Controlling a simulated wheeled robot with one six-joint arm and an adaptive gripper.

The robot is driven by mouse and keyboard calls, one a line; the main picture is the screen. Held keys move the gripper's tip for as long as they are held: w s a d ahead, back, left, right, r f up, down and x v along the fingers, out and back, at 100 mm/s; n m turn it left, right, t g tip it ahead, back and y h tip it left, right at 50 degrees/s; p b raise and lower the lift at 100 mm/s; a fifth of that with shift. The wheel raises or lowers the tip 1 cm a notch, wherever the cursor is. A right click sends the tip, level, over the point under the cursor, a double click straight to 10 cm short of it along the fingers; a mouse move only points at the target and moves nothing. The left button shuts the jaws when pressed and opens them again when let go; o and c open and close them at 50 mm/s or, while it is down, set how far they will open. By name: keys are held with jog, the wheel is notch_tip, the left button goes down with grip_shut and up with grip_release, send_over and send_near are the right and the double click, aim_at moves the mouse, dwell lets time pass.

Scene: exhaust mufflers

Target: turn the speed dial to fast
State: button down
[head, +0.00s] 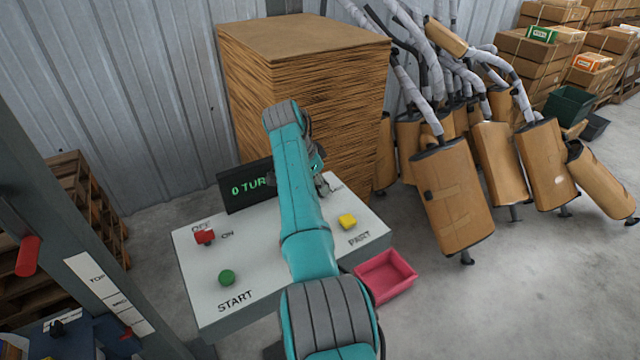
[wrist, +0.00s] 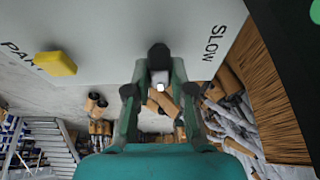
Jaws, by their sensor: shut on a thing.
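The speed dial (wrist: 158,54) shows in the wrist view as a dark knob on the white panel, its pointer direction not readable. My gripper (wrist: 159,74) is shut on it, one finger on each side. The word SLOW (wrist: 215,43) is printed on the panel to the right of the dial in the wrist view. No FAST label shows. In the head view my teal arm reaches over the control panel (head: 255,262) and hides the dial and most of the gripper.
The panel also bears a red OFF/ON switch (head: 205,237), a green START button (head: 227,277) and a yellow PART button (head: 347,221). A dark display (head: 243,188) stands behind. A pink bin (head: 386,277), a cardboard stack (head: 300,40) and several wrapped mufflers (head: 450,195) stand nearby.

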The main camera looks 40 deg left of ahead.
jog(key=c, duration=1)
grip_release()
jog(key=v, duration=1.2)
